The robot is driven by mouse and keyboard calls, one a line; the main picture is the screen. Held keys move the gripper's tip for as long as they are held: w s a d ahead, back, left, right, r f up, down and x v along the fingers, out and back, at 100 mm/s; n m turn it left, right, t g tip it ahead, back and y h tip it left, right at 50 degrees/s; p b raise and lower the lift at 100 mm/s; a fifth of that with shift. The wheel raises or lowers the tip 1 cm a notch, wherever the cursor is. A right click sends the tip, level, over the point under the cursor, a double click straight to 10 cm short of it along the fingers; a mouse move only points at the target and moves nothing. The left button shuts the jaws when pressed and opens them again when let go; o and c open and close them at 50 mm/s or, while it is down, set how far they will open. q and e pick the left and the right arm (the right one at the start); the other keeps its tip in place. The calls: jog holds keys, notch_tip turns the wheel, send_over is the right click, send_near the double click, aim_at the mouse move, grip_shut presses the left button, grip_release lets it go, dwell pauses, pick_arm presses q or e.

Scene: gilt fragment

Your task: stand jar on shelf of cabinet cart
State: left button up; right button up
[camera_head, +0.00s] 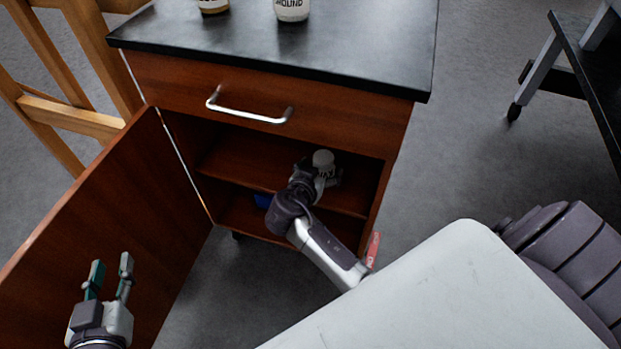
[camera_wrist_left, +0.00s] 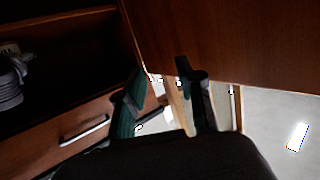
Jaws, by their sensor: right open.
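The cabinet cart (camera_head: 270,70) has a black top, a closed drawer and an open door (camera_head: 110,225) swung out to the left. A white-lidded jar (camera_head: 323,158) stands upright inside, at the right part of the middle shelf (camera_head: 240,160). My right gripper (camera_head: 327,175) reaches into the cabinet, open, with its fingers at the jar; the wrist hides the jar's lower part, so contact with the shelf cannot be seen. My left gripper (camera_head: 110,272) is open and empty in front of the door. Its open fingers also show in the left wrist view (camera_wrist_left: 160,85).
Two jars stand on the cart top, one white (camera_head: 291,9) and one brownish (camera_head: 212,5). A blue item (camera_head: 263,200) lies low in the cabinet. A wooden easel (camera_head: 70,110) stands at left, a dark wheeled table (camera_head: 590,70) at right. Shelf space left of my right gripper is clear.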

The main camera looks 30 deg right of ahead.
pick_arm(q)
jog(key=s+a+f+g+y+p, duration=0.1)
jog(key=s+a+f+g, duration=0.1)
jog(key=s+f+g, duration=0.2)
notch_tip(320, 180, down, 2)
jog(key=shift+s+a+f+g, duration=0.15)
jog(key=shift+s+f+g, duration=0.05)
jog(key=shift+s+g, duration=0.2)
pick_arm(e)
jog(key=s+a+r+n+t+y, duration=0.1)
jog(key=s+a+r+n+y, duration=0.2)
jog(key=s+a+n+y, duration=0.3)
jog(key=s+a+r+n+t+y, duration=0.1)
jog(key=s+a+r+n+y, duration=0.3)
jog(key=s+a+n+y, duration=0.2)
jog(key=s+a+n, duration=0.1)
jog(key=s+a, duration=0.1)
jog(key=shift+s+a+r+y, duration=0.2)
jog(key=shift+s+r+y, duration=0.1)
jog(key=shift+s, duration=0.1)
